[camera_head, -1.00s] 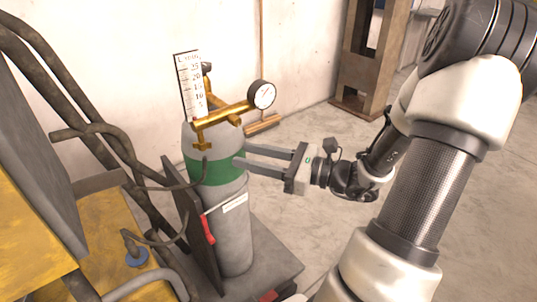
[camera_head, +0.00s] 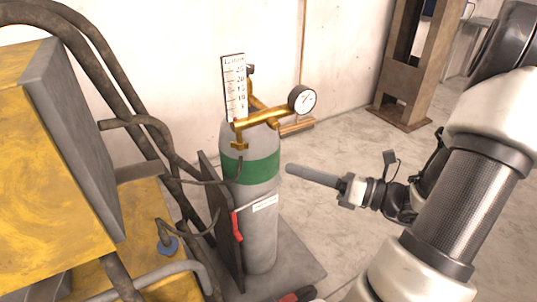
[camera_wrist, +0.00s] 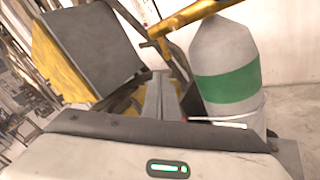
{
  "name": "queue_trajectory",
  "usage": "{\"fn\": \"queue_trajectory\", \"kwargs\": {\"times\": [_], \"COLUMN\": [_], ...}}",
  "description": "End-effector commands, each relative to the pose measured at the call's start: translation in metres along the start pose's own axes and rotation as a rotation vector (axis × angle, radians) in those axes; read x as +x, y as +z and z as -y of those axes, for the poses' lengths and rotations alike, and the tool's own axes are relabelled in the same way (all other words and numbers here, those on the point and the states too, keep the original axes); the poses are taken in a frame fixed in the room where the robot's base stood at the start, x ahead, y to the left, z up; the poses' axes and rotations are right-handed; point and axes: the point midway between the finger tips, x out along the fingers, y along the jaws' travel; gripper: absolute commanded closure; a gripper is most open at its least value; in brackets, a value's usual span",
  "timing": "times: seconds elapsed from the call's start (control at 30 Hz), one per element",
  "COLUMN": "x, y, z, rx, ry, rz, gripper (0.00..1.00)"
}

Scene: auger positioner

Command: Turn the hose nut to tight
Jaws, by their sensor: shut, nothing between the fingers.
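The grey gas cylinder (camera_head: 262,215) with a green band stands upright and carries a brass regulator (camera_head: 262,113). A small brass fitting (camera_head: 239,146), which looks like the hose nut, sits at the regulator's lower left end, and a dark hose (camera_head: 238,172) hangs below it. My gripper (camera_head: 291,168) is right of the cylinder at green-band height, apart from the fitting, with its fingers together and empty. In the wrist view my fingers (camera_wrist: 160,95) point forward, left of the cylinder (camera_wrist: 222,60). The fitting is not clear there.
A round gauge (camera_head: 302,99) and a white scale plate (camera_head: 234,88) stick out from the regulator. A yellow and grey machine (camera_head: 50,170) with thick dark tubes stands at the left. A brown metal stand (camera_head: 412,70) is at the back right. Floor right of the cylinder is clear.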

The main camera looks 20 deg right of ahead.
Motion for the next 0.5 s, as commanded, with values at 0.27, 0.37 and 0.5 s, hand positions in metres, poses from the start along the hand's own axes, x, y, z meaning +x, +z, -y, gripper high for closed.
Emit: {"fn": "queue_trajectory", "kwargs": {"times": [0.27, 0.37, 0.5], "x": [0.005, 0.005, 0.009], "y": [-0.009, -0.011, -0.012], "z": [-0.016, -0.018, -0.019], "rx": [0.761, 0.901, 0.973], "ry": [0.023, 0.024, 0.024], "rz": [-0.039, -0.044, -0.048], "gripper": [1.00, 1.00, 1.00]}}
